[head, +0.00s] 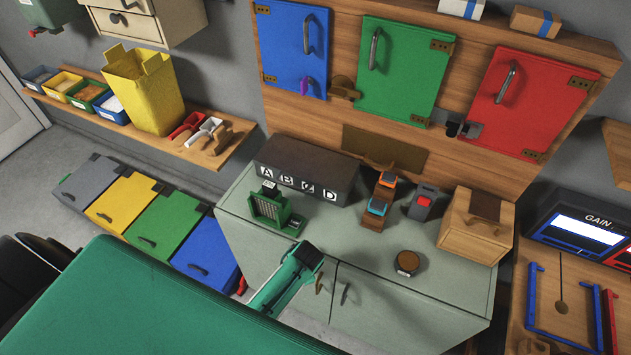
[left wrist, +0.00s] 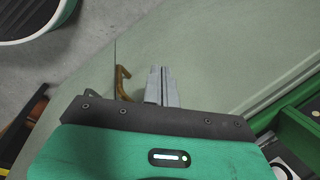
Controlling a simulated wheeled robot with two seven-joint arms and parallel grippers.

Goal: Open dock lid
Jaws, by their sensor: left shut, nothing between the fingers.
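No part is plainly marked as a dock lid, so I cannot tell which thing it is. A wooden box (head: 474,240) with a dark panel on its top stands at the right end of the pale green cabinet (head: 400,305). A dark box (head: 300,170) lettered A to D stands at the cabinet's back left. My left gripper (head: 308,258) is at the cabinet's front edge; its fingers are hidden in the head view. In the left wrist view the grey fingers (left wrist: 161,85) are shut and empty, beside a bronze hooked handle (left wrist: 122,82). My right gripper is not in view.
Blue (head: 291,50), green (head: 405,70) and red (head: 533,100) doors hang on the wooden wall panel. A green device (head: 272,210), stacked blocks (head: 378,205) and a round brown-topped piece (head: 407,263) stand on the cabinet. Coloured lidded bins (head: 165,220) sit low at left.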

